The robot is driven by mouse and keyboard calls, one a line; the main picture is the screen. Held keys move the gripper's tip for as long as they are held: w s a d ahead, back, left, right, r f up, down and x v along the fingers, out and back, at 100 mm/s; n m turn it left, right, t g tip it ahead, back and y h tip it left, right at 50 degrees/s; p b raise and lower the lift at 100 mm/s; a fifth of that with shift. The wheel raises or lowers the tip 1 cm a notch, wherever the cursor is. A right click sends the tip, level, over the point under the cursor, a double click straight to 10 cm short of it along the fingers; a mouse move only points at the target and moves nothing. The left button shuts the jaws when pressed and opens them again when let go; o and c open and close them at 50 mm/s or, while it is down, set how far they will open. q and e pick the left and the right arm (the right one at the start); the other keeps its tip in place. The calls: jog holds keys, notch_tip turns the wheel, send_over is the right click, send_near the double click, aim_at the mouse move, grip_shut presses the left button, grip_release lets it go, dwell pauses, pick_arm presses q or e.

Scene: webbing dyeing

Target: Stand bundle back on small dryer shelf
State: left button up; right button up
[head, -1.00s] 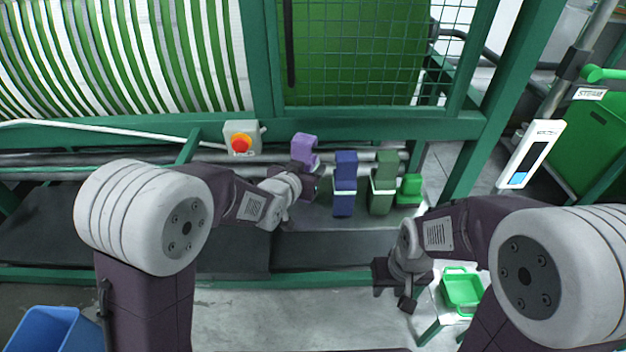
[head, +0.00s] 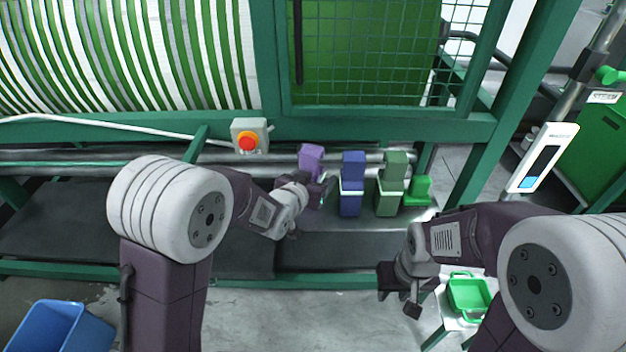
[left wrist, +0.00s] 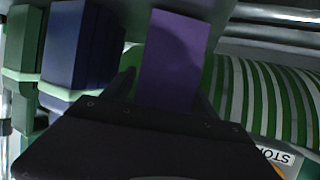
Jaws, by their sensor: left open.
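The purple bundle (head: 311,158) stands about upright on the small dryer shelf (head: 350,222), at the left end of a row. The blue bundle (head: 352,170) and the dark green bundle (head: 391,183) stand to its right. My left gripper (head: 316,192) is open at the purple bundle, covering part of its lower half. In the left wrist view the purple bundle (left wrist: 175,62) rises between the parted fingers; whether they touch it I cannot tell. The blue bundle (left wrist: 78,48) is close beside it there. My right gripper (head: 398,290) is open and empty, low over the floor.
A bright green object (head: 419,190) sits right of the dark green bundle. A grey box with a red button (head: 248,140) is fixed on the green frame above the shelf. A green tray (head: 470,296) on a stand is near my right gripper. A blue bin (head: 45,333) is at lower left.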

pick_arm(q)
jog(key=b+v, duration=0.3)
jog(key=v, duration=0.9)
jog(key=s+a+f+n+g+y, duration=0.2)
jog(key=s+a+f+g, duration=0.1)
jog(key=a+f, duration=0.3)
jog(key=s+a+f+n+g+y, duration=0.1)
jog(key=s+a+f+g+y, duration=0.15)
jog(key=s+a+f, duration=0.4)
jog(key=s+a+f+n+g, duration=0.1)
jog(key=s+f+g, duration=0.4)
jog(key=s+g, duration=0.1)
jog(key=shift+s+a+f+n, duration=0.2)
jog(key=shift+a+f+n, duration=0.05)
jog(key=shift+n, duration=0.05)
jog(key=shift+r, duration=0.1)
notch_tip(320, 180, up, 12)
jog(key=p, duration=1.2)
